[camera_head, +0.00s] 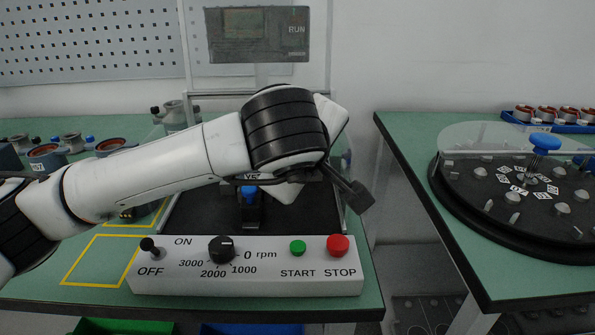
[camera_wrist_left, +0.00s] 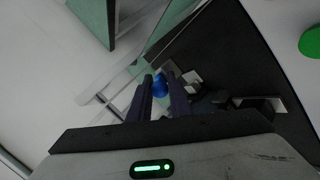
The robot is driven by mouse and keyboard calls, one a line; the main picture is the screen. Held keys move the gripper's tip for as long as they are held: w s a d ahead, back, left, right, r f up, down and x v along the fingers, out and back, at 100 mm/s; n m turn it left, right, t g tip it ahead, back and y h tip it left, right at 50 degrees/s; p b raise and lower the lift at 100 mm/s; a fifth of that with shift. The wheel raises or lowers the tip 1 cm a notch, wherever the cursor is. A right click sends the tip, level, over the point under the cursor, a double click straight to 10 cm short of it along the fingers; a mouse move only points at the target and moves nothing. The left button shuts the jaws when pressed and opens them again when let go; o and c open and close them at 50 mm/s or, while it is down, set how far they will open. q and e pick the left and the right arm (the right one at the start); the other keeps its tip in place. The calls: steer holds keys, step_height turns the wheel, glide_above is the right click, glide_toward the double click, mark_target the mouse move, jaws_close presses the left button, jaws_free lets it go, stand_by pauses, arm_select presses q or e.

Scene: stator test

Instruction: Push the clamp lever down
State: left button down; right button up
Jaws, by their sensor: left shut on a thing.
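The clamp lever's round blue knob (camera_wrist_left: 160,87) shows in the left wrist view between the two dark fingers of my left gripper (camera_wrist_left: 163,88). The gripper is shut on it. In the head view my left arm reaches in over the test stand and hides most of the gripper and clamp. A small blue part (camera_head: 250,191) shows below the arm above a dark upright piece; I cannot tell if it is the knob. The lever's angle is hidden. My right gripper is in neither view.
A white control panel (camera_head: 190,283) with a dial, switch and START and STOP buttons stands in front of the stand. A display (camera_head: 258,35) rises behind. A second table with a round dark turntable (camera_head: 520,233) stands at right, beyond a floor gap.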

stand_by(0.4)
arm_select(q)
steer(key=c, duration=1.7)
jaws_free()
steer(key=shift+s+r, duration=0.1)
steer(key=shift+s, duration=0.05)
steer(key=v, duration=1)
